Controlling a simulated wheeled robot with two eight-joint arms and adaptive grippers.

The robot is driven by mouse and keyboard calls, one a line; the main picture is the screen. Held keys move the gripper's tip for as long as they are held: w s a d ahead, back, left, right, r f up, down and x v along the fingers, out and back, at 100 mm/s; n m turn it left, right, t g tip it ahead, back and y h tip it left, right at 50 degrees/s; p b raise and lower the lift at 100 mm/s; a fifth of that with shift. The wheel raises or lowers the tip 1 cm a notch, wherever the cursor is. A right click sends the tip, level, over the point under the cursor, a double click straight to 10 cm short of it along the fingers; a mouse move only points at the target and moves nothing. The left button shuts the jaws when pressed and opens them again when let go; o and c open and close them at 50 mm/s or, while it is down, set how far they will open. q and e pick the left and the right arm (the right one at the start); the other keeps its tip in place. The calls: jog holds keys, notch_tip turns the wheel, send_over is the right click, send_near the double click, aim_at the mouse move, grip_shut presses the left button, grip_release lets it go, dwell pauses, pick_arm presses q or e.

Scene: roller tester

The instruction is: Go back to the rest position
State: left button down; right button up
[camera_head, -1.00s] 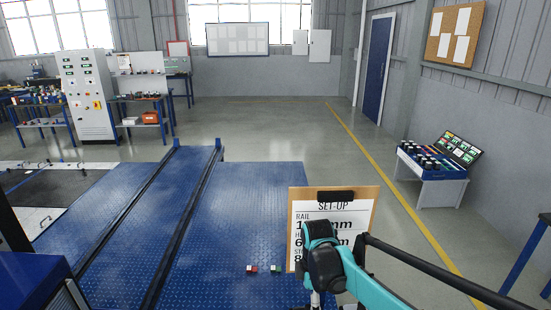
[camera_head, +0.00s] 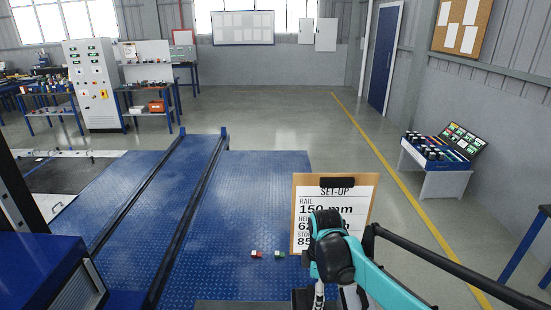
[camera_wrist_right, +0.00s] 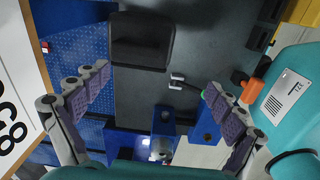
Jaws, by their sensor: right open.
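My right arm reaches in from the lower right in the head view, in front of the set-up clipboard (camera_head: 308,236). Its gripper (camera_head: 335,298) points down at the bottom edge of the picture and is partly cut off. In the right wrist view the two padded fingers (camera_wrist_right: 150,98) stand wide apart with nothing between them. Below them lie a dark grey surface and a black block (camera_wrist_right: 142,40). The clipboard edge also shows at the left of the wrist view (camera_wrist_right: 14,90). My left gripper is not in view.
Two small blocks, one red and white (camera_head: 256,254) and one green and white (camera_head: 280,254), lie on the blue plate floor (camera_head: 240,200) left of the clipboard. A blue cabinet (camera_head: 45,275) stands at lower left. A parts table (camera_head: 437,160) stands at right.

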jog(key=s+d+f+m+t+b, duration=0.1)
jog(key=s+d+m+t+b, duration=0.2)
jog(key=s+m, duration=0.5)
jog(key=s+d+f+m+t+b, duration=0.2)
jog(key=s+d+m+t+b, duration=0.1)
jog(key=s+m, duration=0.6)
jog(key=shift+d+t+b, duration=0.3)
jog(key=shift+t+b, duration=0.1)
jog(key=shift+f, duration=0.1)
dwell(0.5)
